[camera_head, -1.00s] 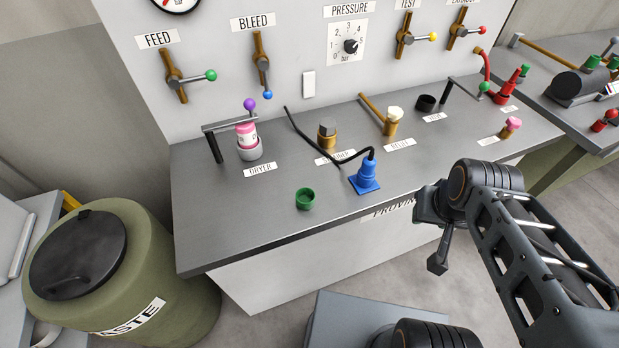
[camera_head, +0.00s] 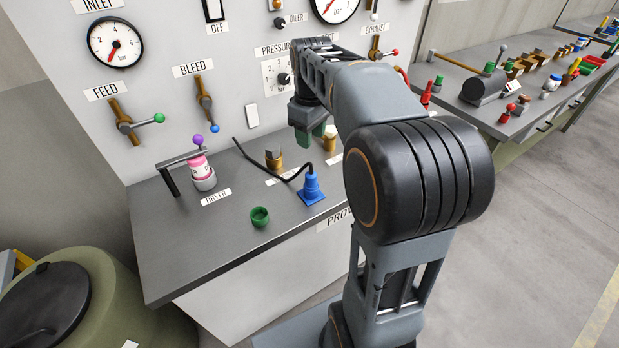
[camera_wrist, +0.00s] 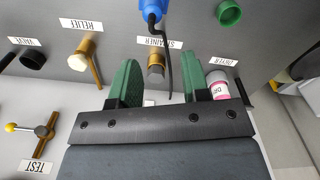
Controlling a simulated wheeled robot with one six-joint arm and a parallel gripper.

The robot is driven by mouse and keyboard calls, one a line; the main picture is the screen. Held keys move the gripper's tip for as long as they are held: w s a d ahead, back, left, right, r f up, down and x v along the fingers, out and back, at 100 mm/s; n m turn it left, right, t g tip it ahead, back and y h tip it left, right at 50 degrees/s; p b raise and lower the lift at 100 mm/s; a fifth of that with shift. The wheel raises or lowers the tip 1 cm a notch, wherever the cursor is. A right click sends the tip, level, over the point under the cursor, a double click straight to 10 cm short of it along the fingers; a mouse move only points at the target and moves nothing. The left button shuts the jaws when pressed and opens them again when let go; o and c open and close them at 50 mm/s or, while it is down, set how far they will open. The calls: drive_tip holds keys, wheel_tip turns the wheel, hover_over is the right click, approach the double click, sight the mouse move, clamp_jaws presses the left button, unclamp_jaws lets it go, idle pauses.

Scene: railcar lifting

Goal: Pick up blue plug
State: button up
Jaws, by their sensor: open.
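The blue plug (camera_head: 311,188) stands upright on the grey bench near its front edge, with a black cable running from its top to the back left. In the wrist view the blue plug (camera_wrist: 152,9) is at the top edge, partly cut off, with its cable hanging into view between the fingers. My gripper (camera_head: 312,135) is above the bench, behind and above the plug, pointing down. In the wrist view my gripper (camera_wrist: 162,80) shows two green fingers spread apart with nothing held between them.
A green cup (camera_head: 260,216) stands left of the plug. A brass strainer fitting (camera_head: 273,159) is behind it. A brass relief valve (camera_wrist: 82,54) shows in the wrist view.

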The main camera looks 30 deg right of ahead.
drive_tip(key=w+d, duration=0.1)
hover_over(311, 167)
drive_tip(key=shift+n, duration=0.3)
drive_tip(key=f, duration=0.7)
drive_tip(key=shift+s, duration=0.2)
drive_tip(key=shift+w+f+p, duration=0.2)
drive_tip(key=shift+f+p, duration=0.35)
drive_tip(key=shift+f, duration=2.5)
clamp_jaws()
